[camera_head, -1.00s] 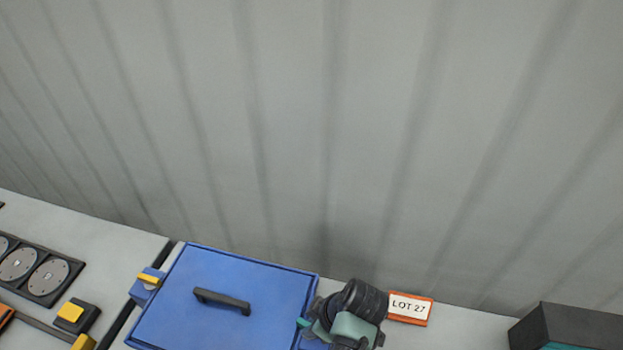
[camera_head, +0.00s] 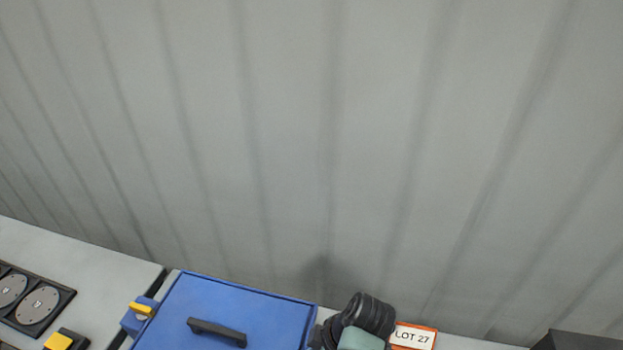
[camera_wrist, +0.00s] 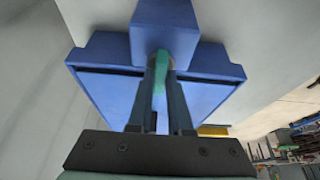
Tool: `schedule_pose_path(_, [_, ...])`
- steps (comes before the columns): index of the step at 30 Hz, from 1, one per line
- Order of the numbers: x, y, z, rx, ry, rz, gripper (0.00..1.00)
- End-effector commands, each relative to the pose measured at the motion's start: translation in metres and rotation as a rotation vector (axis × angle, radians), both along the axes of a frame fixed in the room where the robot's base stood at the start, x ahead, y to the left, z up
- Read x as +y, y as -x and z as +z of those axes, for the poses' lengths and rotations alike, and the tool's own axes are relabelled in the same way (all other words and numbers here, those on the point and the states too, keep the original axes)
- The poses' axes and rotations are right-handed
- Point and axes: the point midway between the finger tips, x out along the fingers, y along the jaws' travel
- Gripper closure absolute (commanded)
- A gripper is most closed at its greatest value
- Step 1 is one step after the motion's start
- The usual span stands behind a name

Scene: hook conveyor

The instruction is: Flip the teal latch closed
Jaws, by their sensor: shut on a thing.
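The teal latch (camera_wrist: 159,75) shows in the wrist view, on a blue block (camera_wrist: 165,25) at the side of the blue box. My gripper (camera_wrist: 163,68) is shut on the latch, with a finger on either side of it. In the head view the blue box (camera_head: 260,312) has a flat lid with a black handle (camera_head: 217,332). My wrist (camera_head: 362,325) stands at the box's right edge and hides the latch there. A yellow latch (camera_head: 141,309) sits on a blue block at the box's left side.
An orange-framed LOT 27 sign (camera_head: 414,336) stands close to the right of my wrist. A dark box (camera_head: 580,341) is at the far right. A black panel with round discs (camera_head: 36,304) and a yellow-topped block (camera_head: 59,341) lie at the left. A grey wall (camera_head: 300,130) rises behind.

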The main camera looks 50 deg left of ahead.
Motion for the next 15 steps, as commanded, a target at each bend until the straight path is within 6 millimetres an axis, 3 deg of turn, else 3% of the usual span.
schedule_pose_path(2, [-0.0002,0.0005,-0.0003,0.0,0.001,0.003,1.0])
schedule_pose_path(3, [-0.0001,0.0005,-0.0004,0.0,0.001,0.003,0.75])
schedule_pose_path(7, [0.0,0.0005,-0.0003,0.0,0.0,0.001,0.53])
schedule_pose_path(15, [-0.0001,0.0002,0.0,0.0,0.0,0.0,0.53])
